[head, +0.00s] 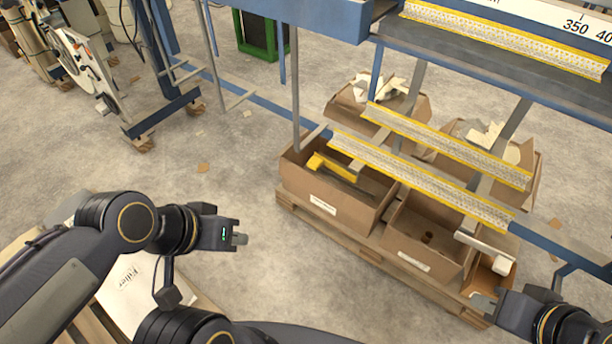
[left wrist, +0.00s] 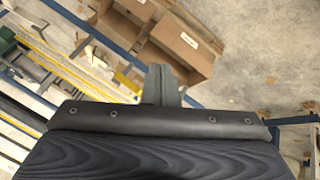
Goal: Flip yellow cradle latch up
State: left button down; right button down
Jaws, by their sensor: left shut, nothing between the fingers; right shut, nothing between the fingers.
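Two long, yellow-edged perforated rails run across the rack, the front rail (head: 420,178) and one behind it (head: 445,145). A yellow piece (head: 330,167) sits at the left cardboard box. I cannot tell which yellow part is the cradle latch. My left gripper (head: 240,239) is shut and empty, held over open floor left of the boxes and apart from the rails. Its closed fingers also show in the left wrist view (left wrist: 160,84), with a yellow strip (left wrist: 127,82) beyond them. My right gripper (head: 484,301) is shut and empty at the lower right, near the boxes' front corner.
Open cardboard boxes, including the front left one (head: 322,203) and front right one (head: 412,262), stand on a wooden pallet (head: 350,245) under the rails. A blue rack beam (head: 270,15) spans the top. Concrete floor between my left gripper and the boxes is clear.

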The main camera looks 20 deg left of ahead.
pick_arm(q)
jog(key=w+d+f+n+g+h+b, duration=0.25)
jog(key=w+d+f+g+h, duration=0.2)
jog(key=f+h, duration=0.25)
jog(key=w+d+f+n+g+h+b, duration=0.2)
jog(key=w+d+f+n+g+h, duration=0.15)
jog(key=w+f+h, duration=0.3)
jog(key=w+a+f+n+t+y+b, duration=0.1)
jog(key=w+a+f+n+t+y, duration=0.2)
jog(key=n+t, duration=0.8)
jog(key=w+a+f+n+t+y+b, duration=0.1)
jog(key=w+a+f+n+t+y, duration=0.2)
jog(key=w+f+n+t, duration=0.4)
notch_tip(320, 180, down, 2)
jog(key=n+t, duration=0.4)
jog(key=t, duration=0.5)
jog(key=shift+a, duration=0.15)
